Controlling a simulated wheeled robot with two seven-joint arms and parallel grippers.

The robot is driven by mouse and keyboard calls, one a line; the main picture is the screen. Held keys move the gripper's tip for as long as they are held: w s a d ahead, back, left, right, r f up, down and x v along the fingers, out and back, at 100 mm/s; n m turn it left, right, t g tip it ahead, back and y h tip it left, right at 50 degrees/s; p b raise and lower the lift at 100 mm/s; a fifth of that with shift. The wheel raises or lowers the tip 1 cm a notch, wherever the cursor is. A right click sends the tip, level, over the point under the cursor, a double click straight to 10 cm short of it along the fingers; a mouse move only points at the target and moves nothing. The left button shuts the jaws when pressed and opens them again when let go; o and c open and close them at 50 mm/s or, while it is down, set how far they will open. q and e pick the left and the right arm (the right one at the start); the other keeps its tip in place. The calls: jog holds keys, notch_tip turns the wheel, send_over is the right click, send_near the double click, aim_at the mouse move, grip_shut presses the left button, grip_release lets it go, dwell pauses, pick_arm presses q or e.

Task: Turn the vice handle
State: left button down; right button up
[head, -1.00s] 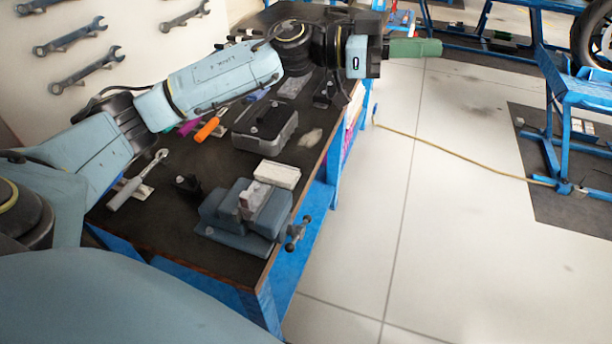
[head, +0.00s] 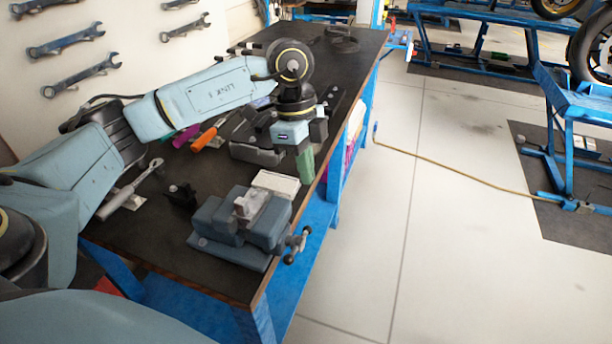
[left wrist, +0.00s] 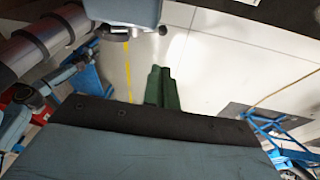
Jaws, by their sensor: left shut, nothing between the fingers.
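The blue-grey vice (head: 232,228) stands on the near end of the dark workbench, with a pale block in its jaws. Its handle (head: 297,244), a short grey bar with knobbed ends, sticks out past the bench's right edge. My left gripper (head: 306,172) is shut and empty. Its green fingers point down near the bench's right edge, beyond the vice and apart from the handle. The green fingers also show together in the left wrist view (left wrist: 161,88). My right gripper is not in view.
A white box (head: 275,184) lies between the vice and my left gripper. A grey case (head: 255,152), an orange-handled tool (head: 204,139) and a ratchet (head: 130,190) lie on the bench (head: 165,240). Open floor (head: 440,240) is to the right, crossed by a yellow hose (head: 450,175).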

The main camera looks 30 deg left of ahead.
pick_arm(q)
send_over(306, 229)
jog(key=f, duration=0.9)
jog(key=shift+w+d+f, duration=0.1)
jog(key=shift+w+f, duration=0.2)
jog(key=shift+s+f, duration=0.3)
jog(key=shift+f, duration=0.35)
